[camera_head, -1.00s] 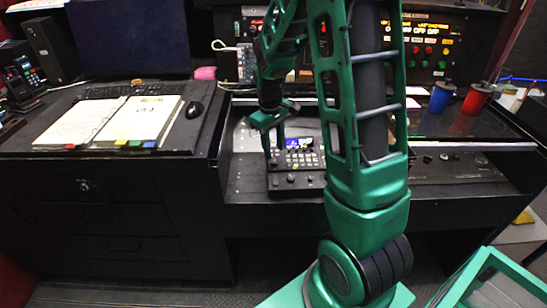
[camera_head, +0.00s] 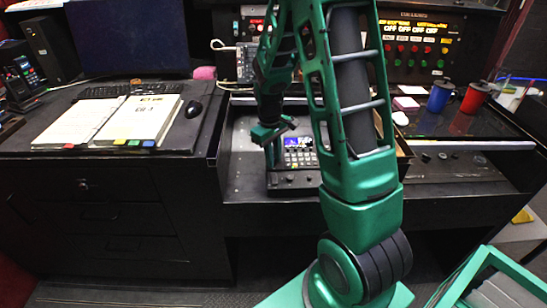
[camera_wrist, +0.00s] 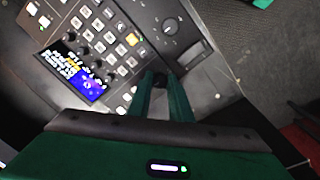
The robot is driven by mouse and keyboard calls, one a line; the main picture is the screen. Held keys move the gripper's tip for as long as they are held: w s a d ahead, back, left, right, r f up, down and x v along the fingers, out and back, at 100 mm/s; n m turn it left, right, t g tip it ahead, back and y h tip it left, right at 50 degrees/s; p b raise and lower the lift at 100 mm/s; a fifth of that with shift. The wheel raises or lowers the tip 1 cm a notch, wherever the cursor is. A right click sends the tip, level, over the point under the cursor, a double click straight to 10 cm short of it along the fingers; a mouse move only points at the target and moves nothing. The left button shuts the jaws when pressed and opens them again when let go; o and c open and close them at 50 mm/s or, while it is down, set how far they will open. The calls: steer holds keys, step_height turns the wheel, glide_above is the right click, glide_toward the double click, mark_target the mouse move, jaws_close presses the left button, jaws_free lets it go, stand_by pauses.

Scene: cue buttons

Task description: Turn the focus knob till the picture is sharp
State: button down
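A dark control panel (camera_head: 293,180) with keys, a small lit blue screen (camera_head: 297,142) and knobs along its front sits in the desk recess. In the wrist view the screen (camera_wrist: 75,78) shows blue with yellow and white marks; I cannot tell how sharp they are. A round dark knob (camera_wrist: 170,27) is at the top of that view. My gripper (camera_head: 273,160) points down over the panel's left side. In the wrist view its two green fingers (camera_wrist: 160,85) are slightly parted, with a small dark round thing between their tips. Whether they press on it cannot be seen.
An open binder (camera_head: 110,122) and a mouse (camera_head: 194,109) lie on the left desk. A blue can (camera_head: 440,97) and a red can (camera_head: 475,98) stand at the right. A lit button console (camera_head: 424,45) is behind. My arm hides part of the recess.

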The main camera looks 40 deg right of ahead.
steer(key=shift+m, duration=2.5)
steer(key=c, duration=1.6)
jaws_free()
steer(key=shift+r, duration=0.1)
steer(key=shift+r, duration=0.35)
steer(key=r, duration=0.9)
steer(key=shift+a+r, duration=0.3)
steer(key=shift+r, duration=0.1)
